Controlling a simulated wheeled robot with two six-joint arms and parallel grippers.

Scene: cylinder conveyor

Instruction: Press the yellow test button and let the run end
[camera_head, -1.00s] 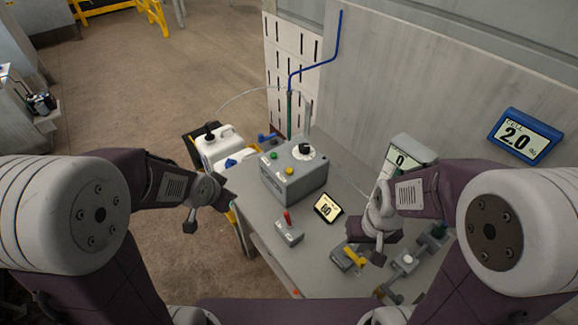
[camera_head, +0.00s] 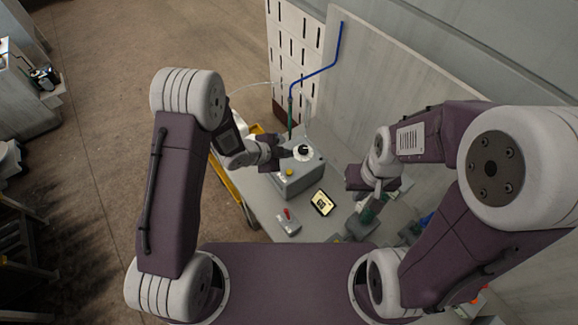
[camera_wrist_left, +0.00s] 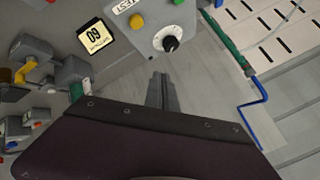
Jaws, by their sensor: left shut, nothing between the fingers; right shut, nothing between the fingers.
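The yellow test button (camera_head: 289,172) sits on top of the grey control box (camera_head: 300,182), beside a black dial knob (camera_head: 304,150). The left wrist view also shows the yellow button (camera_wrist_left: 136,21), near the "TEST" lettering, a green button (camera_wrist_left: 178,2) and the knob (camera_wrist_left: 170,43). My left gripper (camera_head: 284,153) is shut and empty by the box, near the knob; its fingers (camera_wrist_left: 160,78) appear apart from the yellow button. The left gripper hides the green button in the head view. My right gripper (camera_head: 358,183) is shut and empty, right of the box.
A small lit display (camera_head: 322,203) and a red-levered switch box (camera_head: 287,222) stand on the grey table in front of the control box. Grey fixtures with coloured handles stand below the right arm. A blue pipe (camera_head: 340,45) runs up the back wall.

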